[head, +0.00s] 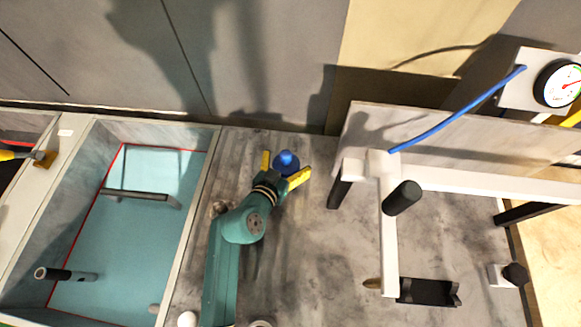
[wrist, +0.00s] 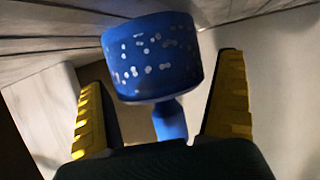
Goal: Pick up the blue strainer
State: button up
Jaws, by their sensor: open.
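The blue strainer (head: 286,162) is on the grey work surface near its back edge in the head view. In the wrist view, the strainer (wrist: 152,58) is a blue perforated cup with pale holes and a blue stem below it. My gripper (head: 285,174) is open, with a yellow finger on each side of the strainer. In the wrist view, the fingers of my gripper (wrist: 163,105) stand apart, with the stem between them and a gap on both sides. The cup sits beyond the palm. Whether anything touches the strainer cannot be told.
A teal-floored basin (head: 135,230) with a raised rim lies to the left. A white frame with black handles (head: 388,235) stands to the right, below a slanted grey panel (head: 440,150). A blue hose (head: 455,112) and a gauge (head: 560,84) are at the upper right.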

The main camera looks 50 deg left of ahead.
jog(key=shift+r, duration=0.1)
jog(key=c, duration=1.2)
